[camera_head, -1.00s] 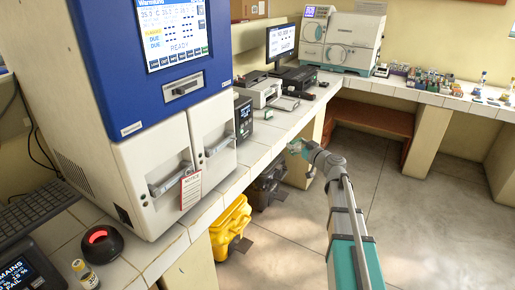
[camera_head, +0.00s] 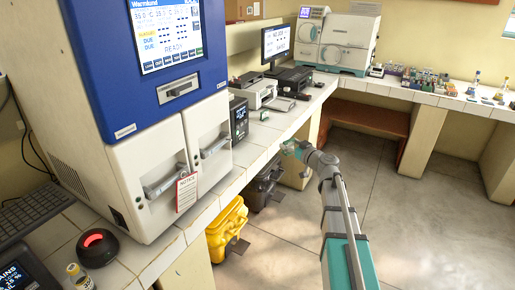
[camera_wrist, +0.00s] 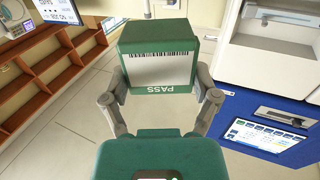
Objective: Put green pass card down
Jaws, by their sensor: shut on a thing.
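The green pass card (camera_wrist: 160,68) shows in the wrist view, with a white label, a barcode and the word PASS, upside down in the picture. My gripper (camera_wrist: 160,95) is shut on it, one finger at each side. In the head view my gripper (camera_head: 292,147) is beyond the counter's front edge, over the floor side, above the dark bins. The card is too small there to make out clearly.
A white and blue incubator (camera_head: 147,110) stands on the tiled counter (camera_head: 232,180) at left. A black box (camera_head: 239,118), a printer (camera_head: 253,92) and a monitor (camera_head: 277,42) stand farther back. A yellow bin (camera_head: 226,228) is below the counter. The floor at right is clear.

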